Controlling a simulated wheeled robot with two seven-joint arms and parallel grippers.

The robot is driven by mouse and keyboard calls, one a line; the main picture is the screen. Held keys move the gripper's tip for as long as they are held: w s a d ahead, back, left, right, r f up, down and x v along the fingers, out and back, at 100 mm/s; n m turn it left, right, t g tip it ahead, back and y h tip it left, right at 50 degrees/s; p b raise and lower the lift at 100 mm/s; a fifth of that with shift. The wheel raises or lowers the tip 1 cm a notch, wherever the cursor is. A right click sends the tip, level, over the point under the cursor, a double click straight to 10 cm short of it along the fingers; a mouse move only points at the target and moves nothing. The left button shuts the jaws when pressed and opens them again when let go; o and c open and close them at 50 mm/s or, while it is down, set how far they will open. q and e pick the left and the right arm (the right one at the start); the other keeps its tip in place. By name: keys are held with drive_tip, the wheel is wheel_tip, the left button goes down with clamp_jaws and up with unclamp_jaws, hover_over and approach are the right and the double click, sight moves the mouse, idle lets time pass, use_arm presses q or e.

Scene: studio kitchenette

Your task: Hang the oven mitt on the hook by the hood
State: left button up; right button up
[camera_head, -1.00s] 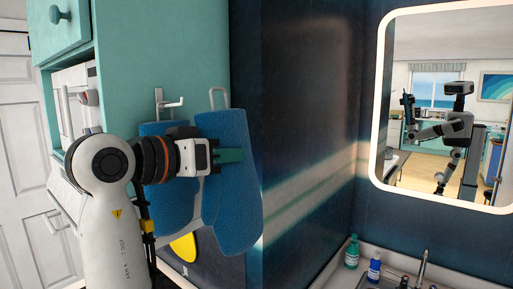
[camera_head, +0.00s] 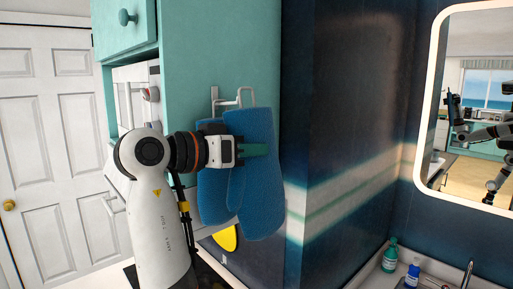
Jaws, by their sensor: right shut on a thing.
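The blue oven mitt (camera_head: 262,180) hangs upright at the teal cabinet side, with a grey loop (camera_head: 253,97) standing at its top. My right gripper (camera_head: 252,150) is shut on the mitt's upper part, coming in from the left. The metal hook (camera_head: 215,101) is fixed to the cabinet side, just left of the loop. Its prong and the loop overlap in the picture; I cannot tell if the loop is around it. Another blue padded piece (camera_head: 212,195) shows behind to the left, partly hidden by my gripper; I cannot tell if it is separate. My left gripper is not directly in view.
The teal cabinet (camera_head: 225,50) stands behind the mitt, with a dark wall (camera_head: 345,120) to its right. A mirror (camera_head: 480,100) reflects part of me. A green bottle (camera_head: 389,256) and a blue bottle (camera_head: 412,273) stand by the sink at lower right.

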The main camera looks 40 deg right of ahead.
drive_tip(key=shift+w, duration=0.55)
use_arm(q)
drive_tip(key=shift+w+a+r, duration=0.1)
drive_tip(key=shift+a+r, duration=0.15)
drive_tip(key=shift+a, duration=0.15)
use_arm(e)
drive_tip(key=shift+w+a+f, duration=0.1)
drive_tip(key=shift+w+f, duration=0.25)
drive_tip(key=shift+w, duration=0.3)
drive_tip(key=shift+w+d+f, duration=0.1)
drive_tip(key=shift+w+f, duration=0.25)
drive_tip(key=shift+w, duration=0.3)
drive_tip(key=shift+w+a+f, duration=0.1)
drive_tip(key=shift+w+f, duration=0.25)
drive_tip(key=shift+w, duration=0.3)
drive_tip(key=o, duration=1.1)
drive_tip(key=shift+c, duration=0.2)
use_arm(q)
drive_tip(key=shift+d, duration=0.1)
